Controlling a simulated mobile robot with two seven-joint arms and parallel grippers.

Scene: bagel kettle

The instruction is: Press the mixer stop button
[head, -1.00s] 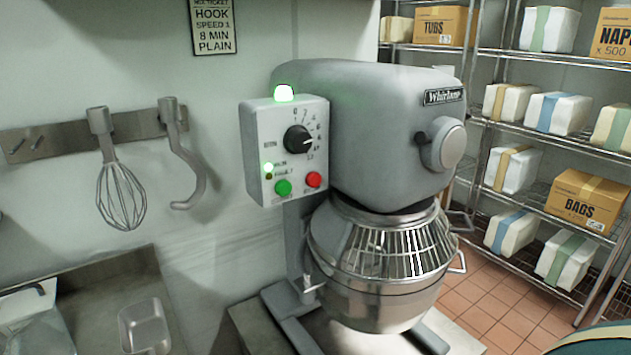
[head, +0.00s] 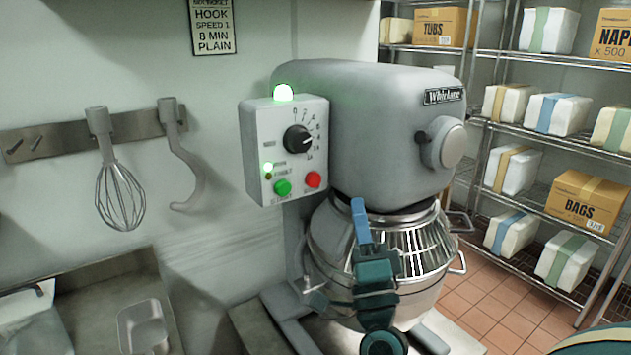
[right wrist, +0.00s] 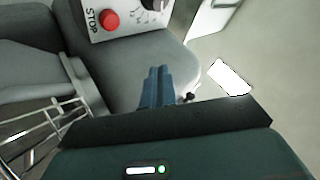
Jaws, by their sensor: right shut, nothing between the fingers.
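The mixer (head: 385,130) is a large grey machine with a control box (head: 256,150) on its left side. The red stop button (head: 313,180) sits at the box's lower right, beside a green button (head: 283,187). In the right wrist view the red button (right wrist: 109,20) shows at the top, beside the word STOP. My right gripper (head: 358,206) is shut and empty, with blue fingers pointing up in front of the bowl guard. Its fingertips are below and right of the red button, apart from it. They also show in the right wrist view (right wrist: 159,72). My left gripper is out of view.
The wire bowl guard (head: 425,245) and steel bowl (head: 430,287) are right behind my right gripper. A whisk (head: 120,197) and a hook (head: 187,160) hang on the left wall. A green lamp (head: 283,93) glows on the control box. Shelves with boxes stand at right.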

